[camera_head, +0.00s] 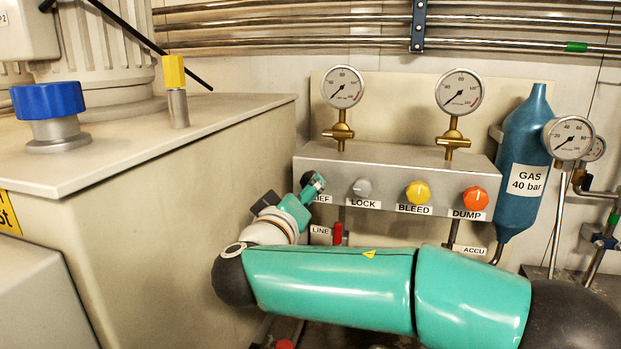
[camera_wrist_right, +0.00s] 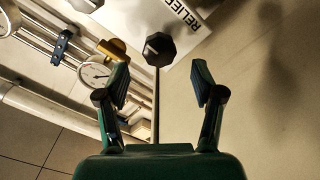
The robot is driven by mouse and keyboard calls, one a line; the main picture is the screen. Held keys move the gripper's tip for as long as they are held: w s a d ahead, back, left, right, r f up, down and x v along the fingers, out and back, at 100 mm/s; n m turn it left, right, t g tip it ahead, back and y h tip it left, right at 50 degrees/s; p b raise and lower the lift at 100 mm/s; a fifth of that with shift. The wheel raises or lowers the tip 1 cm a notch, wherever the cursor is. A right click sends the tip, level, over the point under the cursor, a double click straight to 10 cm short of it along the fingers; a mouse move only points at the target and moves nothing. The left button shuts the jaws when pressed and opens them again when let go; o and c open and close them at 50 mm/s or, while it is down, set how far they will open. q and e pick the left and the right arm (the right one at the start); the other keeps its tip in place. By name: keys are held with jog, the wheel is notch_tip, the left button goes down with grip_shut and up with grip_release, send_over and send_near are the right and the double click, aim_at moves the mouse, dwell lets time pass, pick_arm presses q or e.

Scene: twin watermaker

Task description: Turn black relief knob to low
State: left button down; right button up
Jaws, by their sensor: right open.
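The black relief knob (camera_wrist_right: 158,49) shows in the right wrist view, with a pale pointer mark on its face and the RELIEF label (camera_wrist_right: 187,16) beside it. In the head view the knob (camera_head: 306,179) is at the left end of the grey valve panel (camera_head: 395,165), partly hidden by my right gripper (camera_head: 316,182). My left gripper is not in view.
To the right on the panel are the grey LOCK knob (camera_head: 362,187), yellow BLEED knob (camera_head: 417,192) and orange DUMP knob (camera_head: 474,199). Gauges (camera_head: 343,87) stand above. A beige cabinet (camera_head: 170,200) closes in on the left. A red-handled LINE valve (camera_head: 338,233) sits below.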

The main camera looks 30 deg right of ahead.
jog(key=p+x, duration=0.1)
jog(key=x, duration=0.5)
jog(key=shift+c, duration=0.3)
jog(key=c, duration=1.1)
jog(key=shift+f, duration=0.1)
